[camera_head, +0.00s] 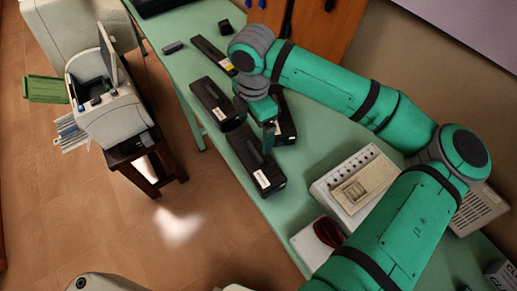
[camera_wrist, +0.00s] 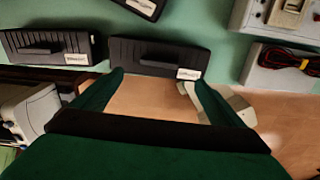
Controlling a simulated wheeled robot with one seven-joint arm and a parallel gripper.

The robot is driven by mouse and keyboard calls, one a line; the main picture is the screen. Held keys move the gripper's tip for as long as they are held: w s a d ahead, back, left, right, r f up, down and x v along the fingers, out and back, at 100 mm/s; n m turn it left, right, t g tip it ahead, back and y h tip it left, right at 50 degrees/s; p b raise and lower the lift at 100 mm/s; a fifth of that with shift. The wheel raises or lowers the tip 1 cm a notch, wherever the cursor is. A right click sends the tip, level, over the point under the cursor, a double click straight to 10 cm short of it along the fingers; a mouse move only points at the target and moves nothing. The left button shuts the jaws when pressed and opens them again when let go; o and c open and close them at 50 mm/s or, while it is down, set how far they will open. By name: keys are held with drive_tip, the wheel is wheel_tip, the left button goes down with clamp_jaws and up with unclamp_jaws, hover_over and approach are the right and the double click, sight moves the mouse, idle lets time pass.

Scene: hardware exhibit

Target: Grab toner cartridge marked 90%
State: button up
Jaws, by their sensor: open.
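Several black toner cartridges with small white labels lie on the green table; the label print is too small to read, so I cannot tell which is marked 90%. In the head view one cartridge (camera_head: 250,157) lies nearest the table's left edge under my gripper (camera_head: 268,136), another (camera_head: 213,100) lies up and left, and a third (camera_head: 288,124) is partly hidden behind my gripper. In the wrist view my gripper (camera_wrist: 157,76) is open and empty, its fingertips at the two ends of the middle cartridge (camera_wrist: 150,50). A second cartridge (camera_wrist: 50,45) lies left, a third (camera_wrist: 145,6) above.
A long dark cartridge (camera_head: 212,52) and small dark blocks lie farther up the table. A beige device (camera_head: 360,180) and a white box with a red-black cable (camera_head: 318,243) stand to the right. A printer (camera_head: 105,100) on a stool (camera_head: 148,163) stands left of the table.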

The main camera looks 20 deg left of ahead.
sight(255, 150)
drive_tip(key=shift+a+f, duration=0.1)
drive_tip(key=shift+f, duration=5.1)
drive_tip(key=c, duration=2.2)
drive_tip(key=shift+r, duration=0.15)
